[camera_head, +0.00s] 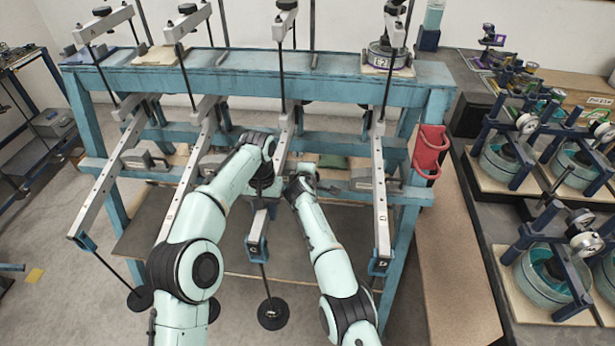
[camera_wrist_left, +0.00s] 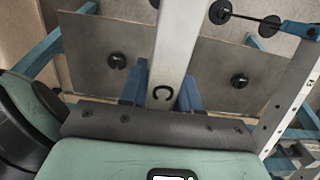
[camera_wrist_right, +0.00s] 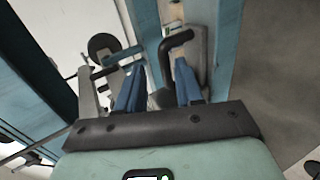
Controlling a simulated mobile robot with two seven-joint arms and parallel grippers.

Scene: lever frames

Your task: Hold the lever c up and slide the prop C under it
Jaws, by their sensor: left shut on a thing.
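My left gripper (camera_head: 264,190) is shut on lever c, with a blue finger on each side of the bar. A grey block with a black handle (camera_wrist_right: 200,48) shows in the right wrist view; I cannot read a letter on it, so I cannot tell whether it is prop C. My right gripper (camera_wrist_right: 158,90) has its fingers apart close to that handle; the contact is unclear. My arms hide much of this area in the head view.
The blue frame (camera_head: 240,78) carries the levers. Lever D (camera_head: 380,215) is to the right, with a grey block (camera_head: 360,181) on its left. A black round weight (camera_head: 272,313) hangs under lever c's end. A red holder (camera_head: 429,150) is on the right post.

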